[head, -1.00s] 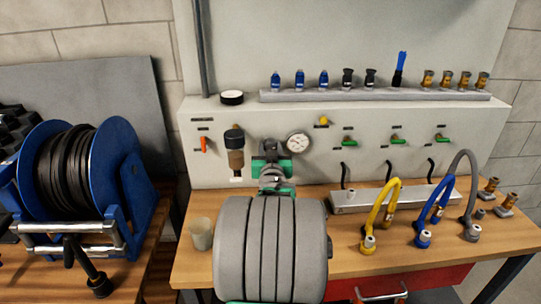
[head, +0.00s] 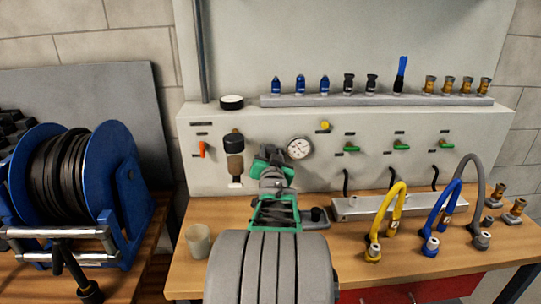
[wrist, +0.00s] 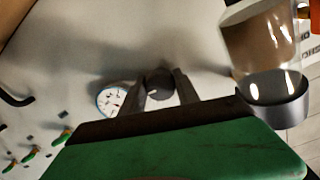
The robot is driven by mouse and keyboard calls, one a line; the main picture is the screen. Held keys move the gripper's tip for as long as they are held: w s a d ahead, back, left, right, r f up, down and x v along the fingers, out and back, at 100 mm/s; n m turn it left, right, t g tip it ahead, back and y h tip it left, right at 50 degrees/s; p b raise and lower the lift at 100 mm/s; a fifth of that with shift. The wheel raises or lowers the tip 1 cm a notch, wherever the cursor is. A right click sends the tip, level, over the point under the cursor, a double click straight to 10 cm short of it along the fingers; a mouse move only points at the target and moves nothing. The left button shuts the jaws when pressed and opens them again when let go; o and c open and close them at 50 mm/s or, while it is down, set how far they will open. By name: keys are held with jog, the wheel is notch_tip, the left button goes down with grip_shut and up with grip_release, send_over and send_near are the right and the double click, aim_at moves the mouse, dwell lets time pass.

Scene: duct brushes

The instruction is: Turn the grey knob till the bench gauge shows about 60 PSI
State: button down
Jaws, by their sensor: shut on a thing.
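The grey knob (wrist: 160,83) shows in the wrist view as a dark round piece on the pale panel, between my fingertips. My gripper (wrist: 160,88) is shut on it. In the head view my gripper (head: 268,160) is tilted against the panel and hides the knob. The bench gauge (head: 299,148) has a round white dial just right of my gripper in the head view. It also shows left of the fingers in the wrist view (wrist: 111,99). Its needle is too small for me to read a pressure.
A filter bowl (head: 235,165) hangs just left of my gripper, close to it in the wrist view. An orange lever (head: 203,149) is further left. Green valve levers (head: 352,149) line the panel's right. A cup (head: 198,241) and coloured hoses (head: 391,215) occupy the bench.

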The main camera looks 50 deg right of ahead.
jog(key=c, duration=0.9)
grip_release()
jog(key=v, duration=0.8)
jog(key=shift+b, duration=0.4)
